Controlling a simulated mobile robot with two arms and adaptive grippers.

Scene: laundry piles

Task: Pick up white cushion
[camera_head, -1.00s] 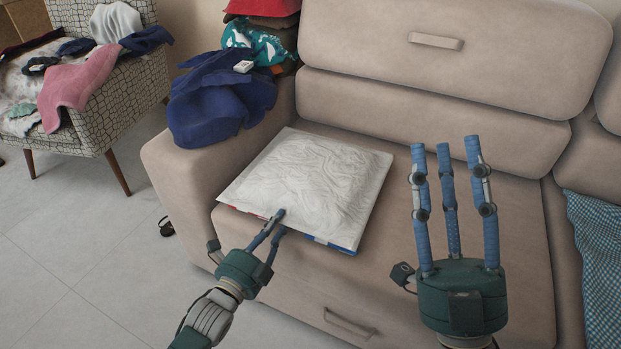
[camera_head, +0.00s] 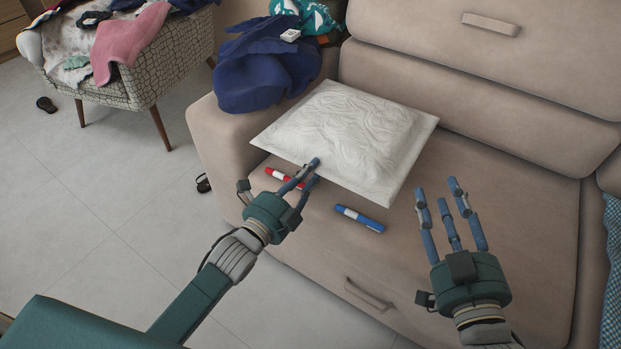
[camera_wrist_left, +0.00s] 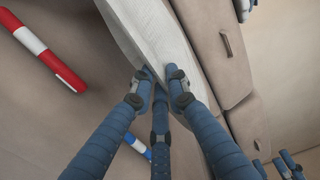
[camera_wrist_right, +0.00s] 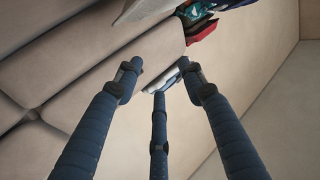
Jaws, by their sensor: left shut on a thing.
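The white cushion (camera_head: 345,135) is a square, wrinkled cushion above the beige sofa seat, near its left arm. My left gripper (camera_head: 311,170) is shut on the cushion's front edge. In the left wrist view the fingers (camera_wrist_left: 160,75) pinch the pale edge of the cushion (camera_wrist_left: 150,30). The cushion appears lifted, at least at its front edge, with two markers showing beneath it; whether its back edge touches the sofa I cannot tell. My right gripper (camera_head: 445,200) is open and empty over the right part of the seat. Its spread fingers also show in the right wrist view (camera_wrist_right: 160,80).
A red marker (camera_head: 284,178) and a blue marker (camera_head: 360,219) lie on the sofa seat (camera_head: 500,160). Dark blue cloth (camera_head: 262,70) lies on the sofa arm. A patterned armchair (camera_head: 170,65) with clothes stands back left. Dark shoes lie on the floor.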

